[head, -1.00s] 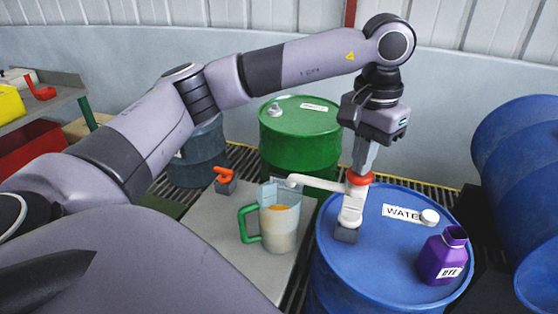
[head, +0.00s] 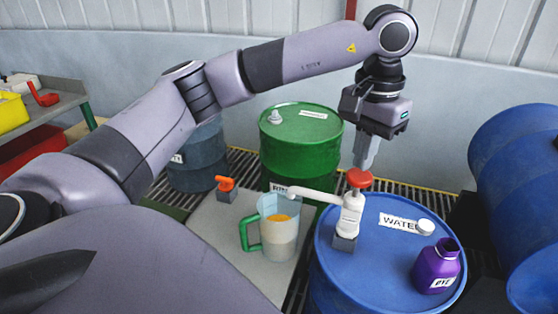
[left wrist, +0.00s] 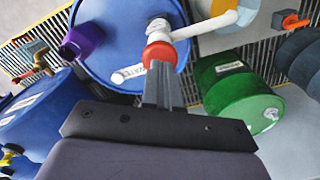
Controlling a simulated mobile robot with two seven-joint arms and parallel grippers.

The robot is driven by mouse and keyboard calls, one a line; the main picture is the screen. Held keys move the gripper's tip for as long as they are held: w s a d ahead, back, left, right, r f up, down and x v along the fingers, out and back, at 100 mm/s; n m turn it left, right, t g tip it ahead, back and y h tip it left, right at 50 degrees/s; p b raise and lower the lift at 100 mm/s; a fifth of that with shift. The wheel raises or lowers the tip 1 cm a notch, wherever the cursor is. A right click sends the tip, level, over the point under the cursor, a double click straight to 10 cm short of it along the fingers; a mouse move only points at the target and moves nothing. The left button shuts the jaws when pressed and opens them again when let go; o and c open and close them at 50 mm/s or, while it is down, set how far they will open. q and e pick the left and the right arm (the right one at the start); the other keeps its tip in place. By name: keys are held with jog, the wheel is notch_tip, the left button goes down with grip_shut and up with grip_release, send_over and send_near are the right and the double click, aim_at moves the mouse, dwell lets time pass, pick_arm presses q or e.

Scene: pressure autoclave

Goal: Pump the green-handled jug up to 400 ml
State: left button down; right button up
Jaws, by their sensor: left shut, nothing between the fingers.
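The green-handled jug (head: 280,235) stands upright on a grey slab, with its handle to the left. An orange patch shows inside it above a paler lower part; I cannot read a level. The white hand pump (head: 350,215) stands on the blue WATER drum, and its spout (head: 312,194) reaches left over the jug's mouth. My left gripper (head: 362,165) is shut and empty, pointing down at the pump's red top (head: 359,179). In the left wrist view the fingers (left wrist: 160,78) meet the red top (left wrist: 160,55); whether they touch is unclear. My right gripper is out of view.
The blue drum (head: 340,275) also carries a purple DYE bottle (head: 436,265) and a white cap (head: 426,227). A green drum (head: 300,150) stands behind the jug. An orange-handled block (head: 226,190) sits left on the slab (head: 215,225). More blue drums (head: 515,180) lie right.

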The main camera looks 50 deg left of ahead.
pick_arm(q)
notch_tip(320, 180, up, 6)
jog(key=p, duration=0.4)
jog(key=shift+p, duration=0.35)
dwell(0.5)
